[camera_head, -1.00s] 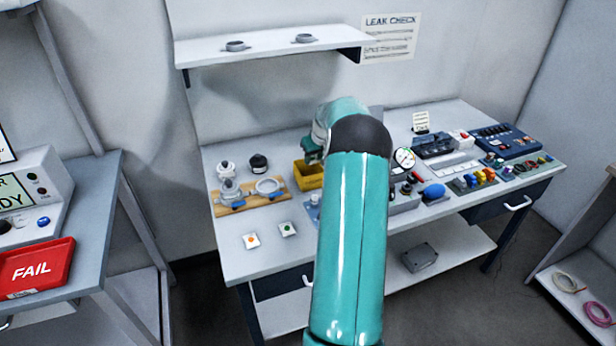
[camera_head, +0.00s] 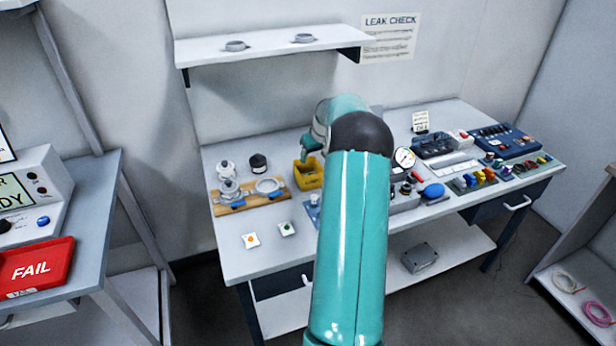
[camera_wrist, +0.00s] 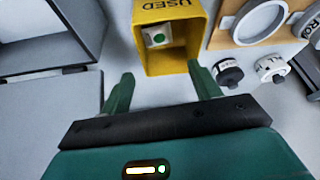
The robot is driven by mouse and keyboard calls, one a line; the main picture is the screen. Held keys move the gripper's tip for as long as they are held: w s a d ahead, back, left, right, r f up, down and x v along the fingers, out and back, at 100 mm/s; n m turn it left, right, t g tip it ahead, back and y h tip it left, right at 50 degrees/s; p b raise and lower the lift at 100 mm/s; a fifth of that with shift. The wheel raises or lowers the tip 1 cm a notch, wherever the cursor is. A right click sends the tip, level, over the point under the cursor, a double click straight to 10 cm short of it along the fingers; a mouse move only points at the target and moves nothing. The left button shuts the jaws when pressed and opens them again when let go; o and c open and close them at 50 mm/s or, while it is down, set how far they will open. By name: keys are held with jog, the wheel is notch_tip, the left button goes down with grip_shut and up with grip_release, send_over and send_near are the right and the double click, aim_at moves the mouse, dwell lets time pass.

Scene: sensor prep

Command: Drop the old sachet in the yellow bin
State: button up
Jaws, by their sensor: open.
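The yellow bin (camera_head: 307,182) stands on the bench beside the wooden board, and its wall reads USED in the wrist view (camera_wrist: 168,12). A white sachet with a green dot (camera_wrist: 158,37) lies inside the bin. My gripper (camera_wrist: 160,85) is open and empty, with its fingers apart at the bin's near side in the wrist view. In the head view my gripper (camera_head: 310,146) is above the bin, partly hidden by my arm. Two more white sachets lie on the bench front, one with an orange dot (camera_head: 251,240) and one with a green dot (camera_head: 287,229).
The wooden board (camera_head: 280,194) holds a ring and sensor parts left of the bin. A black-capped piece (camera_head: 258,162) stands behind it. A gauge (camera_head: 404,158) and a blue bulb (camera_head: 434,191) are to the right. A shelf (camera_head: 265,44) hangs above the bench.

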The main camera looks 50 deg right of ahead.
jog(key=v, duration=1.2)
jog(key=shift+w, duration=0.1)
jog(key=w+a+r+n, duration=0.15)
jog(key=a+r, duration=0.35)
jog(key=a, duration=0.7)
jog(key=w+a+r, duration=0.3)
jog(key=a+r, duration=0.1)
jog(key=a, duration=0.7)
jog(key=s+a+r+n, duration=0.1)
jog(key=s+a+r, duration=0.15)
jog(key=a, duration=0.65)
jog(key=s+a+r+n, duration=0.1)
jog(key=s+a, duration=0.2)
jog(key=a, duration=0.5)
jog(key=s+a+f+y, duration=0.1)
jog(key=s+a+f, duration=0.1)
jog(key=s+a, duration=0.5)
jog(key=s+a+f+t, duration=0.1)
jog(key=s+a+f, duration=0.2)
jog(key=s+a, duration=0.5)
jog(key=shift+n+y, duration=0.4)
jog(key=shift+n, duration=0.05)
